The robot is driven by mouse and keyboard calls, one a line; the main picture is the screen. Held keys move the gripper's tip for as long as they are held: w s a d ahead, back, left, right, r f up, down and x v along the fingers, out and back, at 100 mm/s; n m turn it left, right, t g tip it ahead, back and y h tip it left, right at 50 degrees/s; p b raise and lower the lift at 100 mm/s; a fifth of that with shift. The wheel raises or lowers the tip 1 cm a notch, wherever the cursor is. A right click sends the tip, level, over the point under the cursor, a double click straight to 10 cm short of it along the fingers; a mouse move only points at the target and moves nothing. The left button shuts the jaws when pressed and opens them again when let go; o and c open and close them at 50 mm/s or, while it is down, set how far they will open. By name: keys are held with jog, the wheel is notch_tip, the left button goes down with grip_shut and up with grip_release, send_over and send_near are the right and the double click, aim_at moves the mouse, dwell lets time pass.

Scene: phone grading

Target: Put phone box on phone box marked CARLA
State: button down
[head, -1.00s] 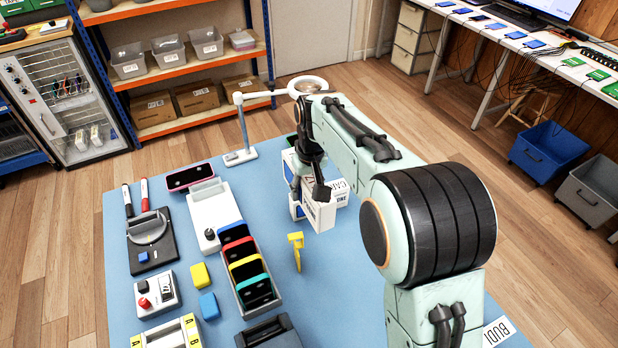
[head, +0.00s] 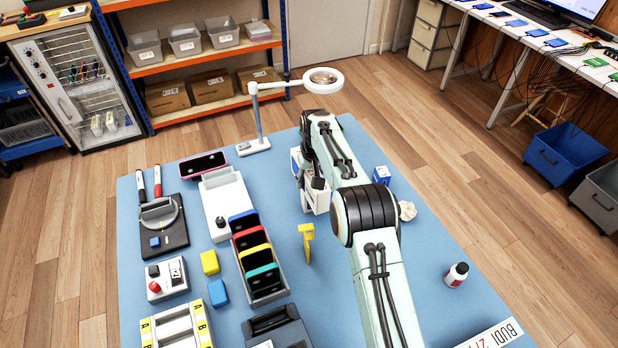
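White phone boxes stand near the mat's far middle, mostly hidden by my arm. One white box (head: 318,202) shows below my gripper (head: 311,184). Blue and white box edges (head: 295,160) show just left of the gripper. The dark fingers are at the white box's top, close against it or touching. My arm covers the far finger, so I cannot tell whether they grip it. No CARLA lettering is readable now, and I cannot tell how the boxes are stacked. A small blue and white box (head: 381,175) stands right of my arm.
A magnifier lamp (head: 322,80) stands behind the gripper. A yellow tool (head: 306,240) stands in front. A rack of phones (head: 268,288) and a white tray (head: 226,205) lie left. A small bottle (head: 456,274) and a crumpled white item (head: 406,211) are right. The mat's right side (head: 430,240) is mostly bare.

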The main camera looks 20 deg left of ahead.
jog(key=shift+f, duration=0.1)
jog(key=c, duration=0.6)
grip_release()
jog(key=shift+c, duration=0.2)
jog(key=r, duration=0.4)
jog(key=s+d+r, duration=0.1)
jog(key=r, duration=0.7)
jog(key=shift+s+d+r, duration=0.1)
jog(key=shift+s+d, duration=0.05)
